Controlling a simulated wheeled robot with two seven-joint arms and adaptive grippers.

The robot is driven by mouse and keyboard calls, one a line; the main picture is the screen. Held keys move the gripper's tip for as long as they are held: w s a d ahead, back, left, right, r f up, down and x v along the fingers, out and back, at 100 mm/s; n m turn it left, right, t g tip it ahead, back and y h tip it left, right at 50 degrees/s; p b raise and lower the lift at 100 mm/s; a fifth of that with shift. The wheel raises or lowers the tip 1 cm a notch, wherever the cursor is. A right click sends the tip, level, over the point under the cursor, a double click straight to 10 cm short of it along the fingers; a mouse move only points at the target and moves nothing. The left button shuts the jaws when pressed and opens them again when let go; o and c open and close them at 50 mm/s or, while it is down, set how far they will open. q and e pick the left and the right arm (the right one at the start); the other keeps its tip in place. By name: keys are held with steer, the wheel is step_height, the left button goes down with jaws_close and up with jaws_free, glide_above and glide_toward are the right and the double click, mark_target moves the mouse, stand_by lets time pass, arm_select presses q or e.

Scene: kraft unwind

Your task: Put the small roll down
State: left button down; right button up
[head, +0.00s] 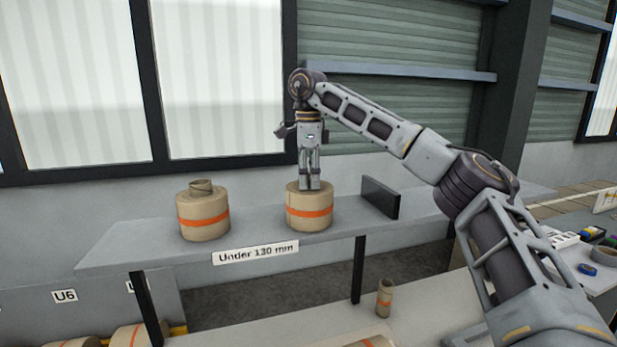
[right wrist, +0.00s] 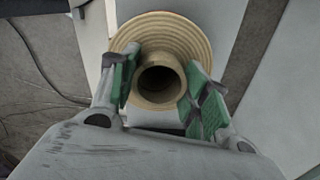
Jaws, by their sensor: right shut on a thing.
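The small roll (head: 309,212) is a tan paper roll with an orange band. It is upright at the middle of the grey shelf (head: 130,240), resting on it or just above it; I cannot tell which. My right gripper (head: 309,186) points straight down over the roll and is shut on its core. In the right wrist view, the green finger pads of my right gripper (right wrist: 161,85) lie on either side of the hollow core tube of the small roll (right wrist: 160,24), whose wound layers show around it. My left gripper is out of view.
Another banded roll (head: 203,213) stands on the shelf to the left, its core sticking up. A dark upright plate (head: 381,197) stands right of the held roll. A label (head: 255,252) reads "Under 130 mm". A small tube (head: 384,298) stands on a lower surface.

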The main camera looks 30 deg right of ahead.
steer(key=o, duration=1.1)
steer(key=shift+r, duration=0.1)
steer(key=shift+r, duration=5.9)
